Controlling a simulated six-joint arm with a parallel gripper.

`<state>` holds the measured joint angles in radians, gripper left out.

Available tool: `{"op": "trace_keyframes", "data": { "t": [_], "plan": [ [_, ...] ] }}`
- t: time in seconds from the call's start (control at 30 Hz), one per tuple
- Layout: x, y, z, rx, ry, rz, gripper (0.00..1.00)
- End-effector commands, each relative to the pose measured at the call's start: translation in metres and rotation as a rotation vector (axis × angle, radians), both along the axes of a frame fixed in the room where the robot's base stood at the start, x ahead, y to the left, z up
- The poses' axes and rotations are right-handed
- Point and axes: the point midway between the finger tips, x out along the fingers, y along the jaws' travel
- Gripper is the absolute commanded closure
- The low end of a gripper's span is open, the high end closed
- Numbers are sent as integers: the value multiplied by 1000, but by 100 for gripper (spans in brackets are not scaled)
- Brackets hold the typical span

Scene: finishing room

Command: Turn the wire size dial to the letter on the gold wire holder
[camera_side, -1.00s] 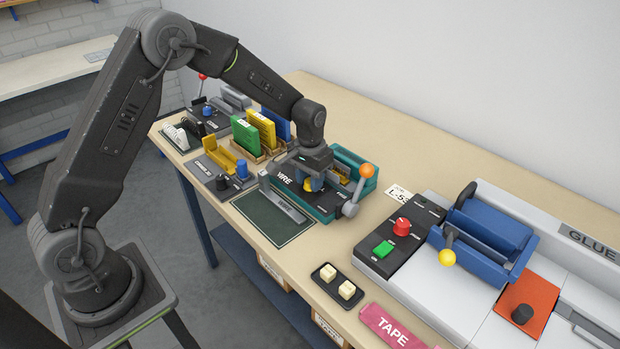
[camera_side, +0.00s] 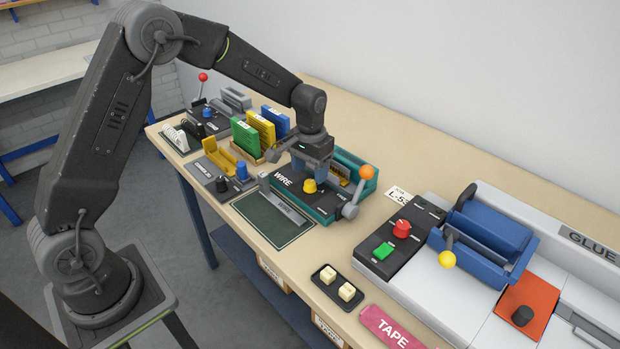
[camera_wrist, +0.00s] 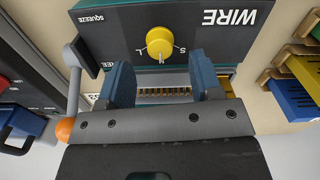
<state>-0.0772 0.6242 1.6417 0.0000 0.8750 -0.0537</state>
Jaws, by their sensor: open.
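The yellow wire size dial (camera_side: 309,186) sits on the dark top of the teal WIRE machine (camera_side: 323,213). The wrist view shows the dial (camera_wrist: 160,43) upside down, with S and L on either side; its mark points down between them, toward my gripper. My gripper (camera_wrist: 162,72) is open and empty, its blue fingers apart and clear of the dial. In the side view my gripper (camera_side: 311,168) hangs above and just behind the dial. A yellow-gold upright holder (camera_side: 262,128) stands between a green and a blue one; its label letter is too small to read.
A grey lever with an orange knob (camera_side: 366,172) stands at the machine's right end. The green holder (camera_side: 245,136) and blue holder (camera_side: 276,123) are to the left. A dark mat (camera_side: 270,222) lies in front.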

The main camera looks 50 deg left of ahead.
Motion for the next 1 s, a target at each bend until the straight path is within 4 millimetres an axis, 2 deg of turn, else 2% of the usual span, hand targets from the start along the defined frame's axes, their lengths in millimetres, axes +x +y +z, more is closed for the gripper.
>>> {"op": "trace_keyframes", "data": {
  "t": [0.03,0.2,0.43,0.6,1.0],
  "plan": [
    [1,0,14,1,-7,0,41],
    [1,0,52,1,-6,0,41],
    [0,0,89,0,-3,0,41],
    [0,0,101,0,-1,0,41],
    [-3,-1,106,1,-8,-2,41]
  ]
}}
